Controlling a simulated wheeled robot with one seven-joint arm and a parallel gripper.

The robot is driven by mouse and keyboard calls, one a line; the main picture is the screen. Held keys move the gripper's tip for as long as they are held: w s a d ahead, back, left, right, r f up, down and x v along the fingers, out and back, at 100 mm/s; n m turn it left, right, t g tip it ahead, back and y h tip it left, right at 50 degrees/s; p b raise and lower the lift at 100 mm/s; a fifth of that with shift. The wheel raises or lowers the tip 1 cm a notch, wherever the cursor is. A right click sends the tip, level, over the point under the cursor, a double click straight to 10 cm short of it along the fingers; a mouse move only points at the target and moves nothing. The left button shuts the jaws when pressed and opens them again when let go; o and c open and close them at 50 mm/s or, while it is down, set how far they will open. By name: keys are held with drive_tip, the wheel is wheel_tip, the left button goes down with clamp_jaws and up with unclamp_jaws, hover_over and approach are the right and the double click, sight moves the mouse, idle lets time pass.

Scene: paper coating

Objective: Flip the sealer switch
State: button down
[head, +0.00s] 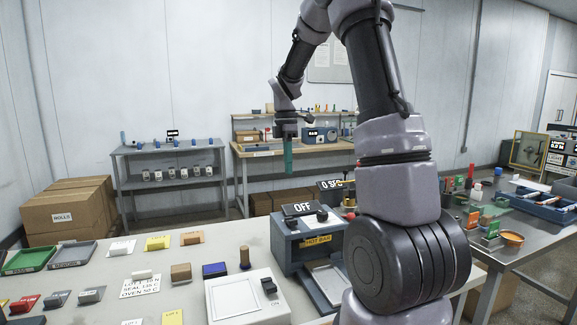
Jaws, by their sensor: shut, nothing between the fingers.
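The sealer (289,252) is a blue-grey box with a yellow "HOT BAR" label (318,240) and an open front, on the near table. A white panel with a black switch-like part (268,285) lies in front of the sealer. My gripper (288,173) points down, shut and empty, with teal fingers. In the picture it is above the sealer, apart from it.
The near table (215,255) holds green and grey trays, coloured blocks on cards, and a wooden peg (245,258) left of the sealer. My arm hides the area right of the sealer. Another bench (515,255) with a blue bin (545,205) stands at right.

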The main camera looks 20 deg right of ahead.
sight(294, 220)
idle(0.3)
drive_tip(key=shift+s+r+g, duration=0.15)
drive_tip(key=shift+s+g, duration=0.3)
drive_tip(key=shift+g, duration=0.05)
drive_tip(key=x, duration=1.4)
drive_tip(key=shift+s, duration=0.1)
